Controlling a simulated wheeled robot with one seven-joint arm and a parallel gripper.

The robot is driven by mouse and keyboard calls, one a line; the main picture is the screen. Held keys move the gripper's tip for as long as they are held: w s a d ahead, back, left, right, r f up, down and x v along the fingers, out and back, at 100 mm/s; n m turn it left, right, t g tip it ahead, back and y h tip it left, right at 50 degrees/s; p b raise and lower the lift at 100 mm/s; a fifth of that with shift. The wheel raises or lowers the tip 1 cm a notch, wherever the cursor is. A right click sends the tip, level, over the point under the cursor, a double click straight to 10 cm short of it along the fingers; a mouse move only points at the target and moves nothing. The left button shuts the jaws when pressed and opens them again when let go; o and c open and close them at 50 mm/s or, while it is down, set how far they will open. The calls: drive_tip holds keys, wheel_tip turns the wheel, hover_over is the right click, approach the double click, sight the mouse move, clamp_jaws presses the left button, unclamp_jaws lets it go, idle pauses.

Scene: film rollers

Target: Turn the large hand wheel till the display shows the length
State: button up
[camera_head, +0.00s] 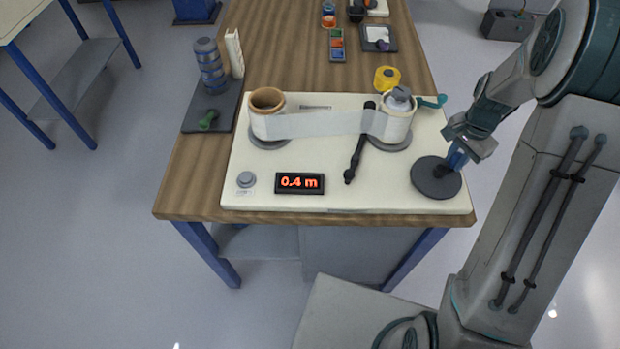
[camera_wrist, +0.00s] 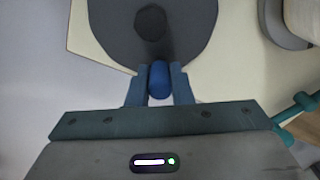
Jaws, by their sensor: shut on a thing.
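The large hand wheel (camera_head: 436,180) is a dark grey disc on the right front of the cream machine plate (camera_head: 340,196). It also shows in the wrist view (camera_wrist: 115,35), with a darker hub in its middle. My gripper (camera_head: 459,152) is at the wheel's far right edge. It is shut on the wheel's blue handle (camera_wrist: 159,80), which stands between the two fingers. The display (camera_head: 300,183) reads 0.4 m in orange. A film strip (camera_head: 325,124) runs from the brown-cored left roll (camera_head: 267,103) to the right roll (camera_head: 397,121).
A grey button (camera_head: 246,179) is left of the display. A black lever (camera_head: 358,150) lies across the plate's middle. A teal handle (camera_head: 434,102) sticks out beside the right roll. A yellow tape roll (camera_head: 387,78) stands behind it. A dark tray (camera_head: 207,111) holds stacked rolls at left.

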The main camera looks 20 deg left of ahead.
sight(435, 160)
drive_tip(key=shift+s+a+f, duration=0.1)
drive_tip(key=shift+w+a, duration=0.25)
drive_tip(key=shift+a, duration=0.25)
drive_tip(key=shift+w+a, duration=0.2)
drive_tip(key=shift+a, duration=0.3)
drive_tip(key=shift+d, duration=0.1)
drive_tip(key=shift+a, duration=1.15)
